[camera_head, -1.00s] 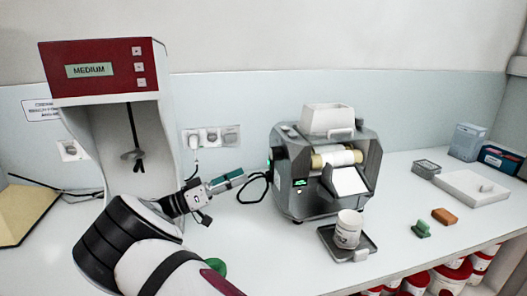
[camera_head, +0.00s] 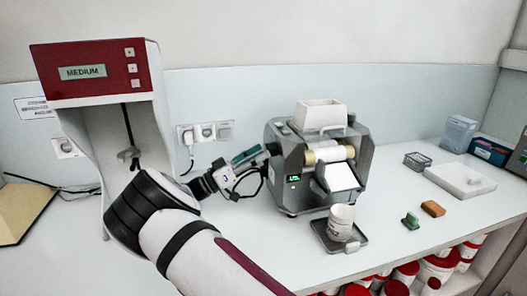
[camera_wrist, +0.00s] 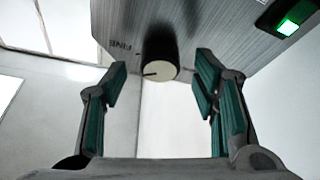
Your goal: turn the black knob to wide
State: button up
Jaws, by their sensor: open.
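The black knob (camera_wrist: 160,62) shows in the wrist view on the mill's grey side panel. It has dark sides and a pale end face with a short dark line pointing left. The word FINE is printed left of it; no other knob label is readable. My gripper (camera_wrist: 160,82) is open, with one green-padded finger on each side of the knob and visible gaps to both. In the head view my gripper (camera_head: 252,156) is at the left side of the grey mill (camera_head: 282,160), where the knob is hidden.
A lit green display (camera_wrist: 288,27) is at upper right in the wrist view. A red-topped machine (camera_head: 92,70) reading MEDIUM stands at the left. A cup (camera_head: 341,222) stands on a small dark tray (camera_head: 352,246) before the mill. A black cable loops below my gripper.

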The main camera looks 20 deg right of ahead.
jog(key=shift+x, duration=0.85)
jog(key=shift+c, duration=0.3)
jog(key=c, duration=1.1)
